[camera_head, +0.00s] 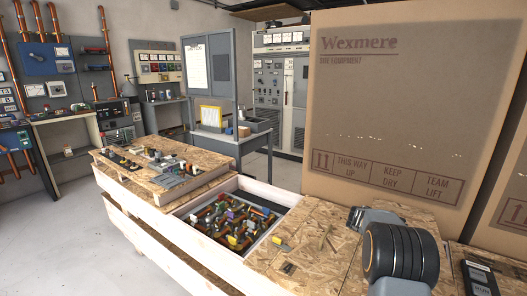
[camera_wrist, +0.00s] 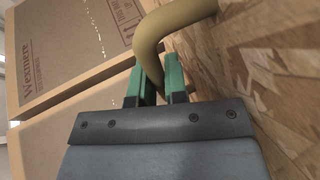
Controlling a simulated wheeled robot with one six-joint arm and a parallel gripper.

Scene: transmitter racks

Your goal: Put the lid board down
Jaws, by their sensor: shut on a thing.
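In the wrist view my gripper (camera_wrist: 162,90) has green fingers shut on a thick, bent tan handle (camera_wrist: 150,45). The handle curves up and right in front of a flake-patterned wood board (camera_wrist: 275,60), which I take for the lid board. Where the handle joins the board is out of view. In the head view flake board (camera_head: 325,222) lies right of an open crate compartment (camera_head: 178,215). My arm hides part of it, and the fingers do not show there. I cannot tell which panel is held or whether it touches the crate.
The compartment holds many small colored parts. Small items lie on the left flake-board top (camera_head: 206,178) and near the compartment's right edge. A large Wexmere carton (camera_head: 410,100) stands close behind. A dark handheld device (camera_head: 480,280) lies at far right. Grey floor at left is clear.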

